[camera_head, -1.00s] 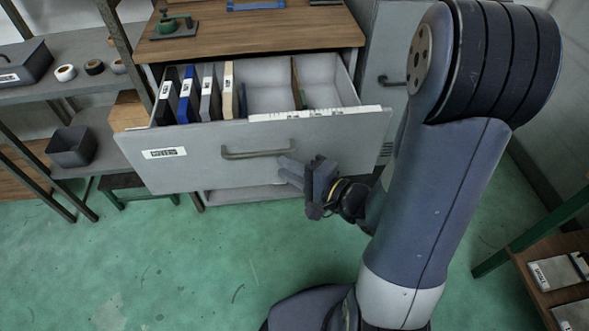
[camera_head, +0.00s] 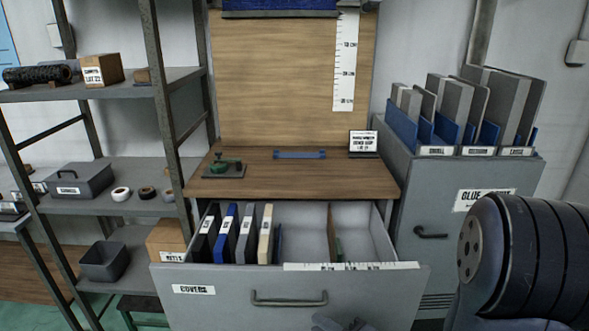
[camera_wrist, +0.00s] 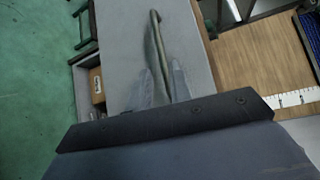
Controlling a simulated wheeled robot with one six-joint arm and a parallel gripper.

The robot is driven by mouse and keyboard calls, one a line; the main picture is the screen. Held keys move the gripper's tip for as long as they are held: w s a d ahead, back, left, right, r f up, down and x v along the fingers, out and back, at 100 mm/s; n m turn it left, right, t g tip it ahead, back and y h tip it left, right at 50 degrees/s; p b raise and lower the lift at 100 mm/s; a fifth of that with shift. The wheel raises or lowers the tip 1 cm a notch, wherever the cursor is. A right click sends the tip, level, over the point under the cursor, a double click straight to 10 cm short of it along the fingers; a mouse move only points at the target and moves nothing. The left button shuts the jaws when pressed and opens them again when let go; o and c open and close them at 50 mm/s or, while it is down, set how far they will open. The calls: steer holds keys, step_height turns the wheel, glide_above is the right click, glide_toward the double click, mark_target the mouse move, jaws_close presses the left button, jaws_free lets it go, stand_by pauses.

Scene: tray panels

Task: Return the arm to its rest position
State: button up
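My gripper (camera_wrist: 161,80) shows at the centre of the wrist view, its two grey fingers a little apart. The drawer handle (camera_wrist: 154,35) runs up from the space between the fingers, with no clear contact. In the head view only the top of my gripper shows at the bottom edge, below the handle (camera_head: 290,299). My arm's dark ribbed joint fills the lower right. The grey drawer (camera_head: 215,308) labelled "COVERS" stands open, with several upright covers (camera_head: 246,234) in its left part.
A wooden worktop (camera_head: 300,182) with a green tool (camera_head: 226,165) lies above the drawer. A grey cabinet (camera_head: 448,245) with upright panels stands right. A shelf rack (camera_head: 130,205) with a lidded box (camera_head: 80,180) and an open bin (camera_head: 104,261) stands left. Green floor shows beside the drawer.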

mark_target(289, 306)
steer(key=shift+b+x, duration=0.65)
steer(key=shift+x, duration=4.65)
